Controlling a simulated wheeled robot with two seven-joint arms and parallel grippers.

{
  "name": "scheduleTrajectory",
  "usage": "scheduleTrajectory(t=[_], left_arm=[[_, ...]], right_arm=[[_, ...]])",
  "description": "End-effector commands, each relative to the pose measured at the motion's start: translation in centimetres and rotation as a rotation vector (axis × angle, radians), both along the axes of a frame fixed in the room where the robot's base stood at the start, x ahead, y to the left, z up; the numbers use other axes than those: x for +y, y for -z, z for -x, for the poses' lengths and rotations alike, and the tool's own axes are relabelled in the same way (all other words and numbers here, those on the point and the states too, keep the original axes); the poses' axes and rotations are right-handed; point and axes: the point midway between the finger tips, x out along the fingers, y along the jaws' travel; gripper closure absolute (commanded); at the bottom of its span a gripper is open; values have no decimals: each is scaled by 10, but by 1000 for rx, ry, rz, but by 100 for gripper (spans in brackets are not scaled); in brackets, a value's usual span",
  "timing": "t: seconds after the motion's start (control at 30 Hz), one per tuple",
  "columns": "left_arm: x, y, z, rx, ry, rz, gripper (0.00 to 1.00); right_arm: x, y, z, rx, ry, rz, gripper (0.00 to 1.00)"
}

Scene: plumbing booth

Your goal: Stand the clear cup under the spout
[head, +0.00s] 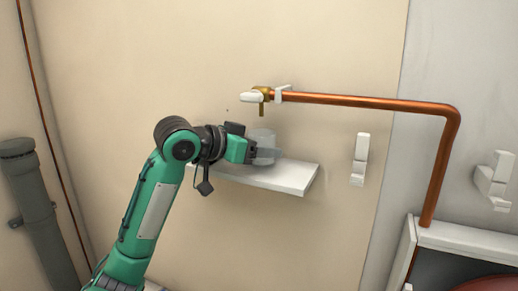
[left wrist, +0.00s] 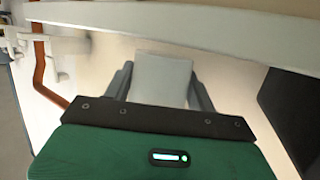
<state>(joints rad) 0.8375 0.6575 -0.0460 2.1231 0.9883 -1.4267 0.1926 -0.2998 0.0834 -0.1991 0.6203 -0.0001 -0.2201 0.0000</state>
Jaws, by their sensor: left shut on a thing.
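The clear cup (head: 264,135) is a pale, see-through cylinder, upright above the white shelf (head: 295,182). It lies below the brass spout (head: 262,108), with a gap between its rim and the spout. I cannot tell whether its base touches the shelf. My left gripper (head: 262,153) reaches in from the left and is shut on the cup. In the left wrist view the cup (left wrist: 161,78) shows between the two grey fingers, with the shelf edge (left wrist: 180,28) across the top. My right gripper is not in view.
A copper pipe (head: 365,102) runs right from the tap, then bends down. White wall brackets (head: 360,160) are to the right of the shelf. A grey pipe (head: 30,190) stands at the far left. The shelf's right part is bare.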

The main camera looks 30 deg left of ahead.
Motion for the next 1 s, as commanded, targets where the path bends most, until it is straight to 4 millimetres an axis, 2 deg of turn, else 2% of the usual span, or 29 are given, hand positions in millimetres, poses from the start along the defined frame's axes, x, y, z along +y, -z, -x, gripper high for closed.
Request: scheduleTrajectory(t=[1.0], left_arm=[[1, 11, 2, -1, -1, -1, 71]], right_arm=[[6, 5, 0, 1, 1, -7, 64]])
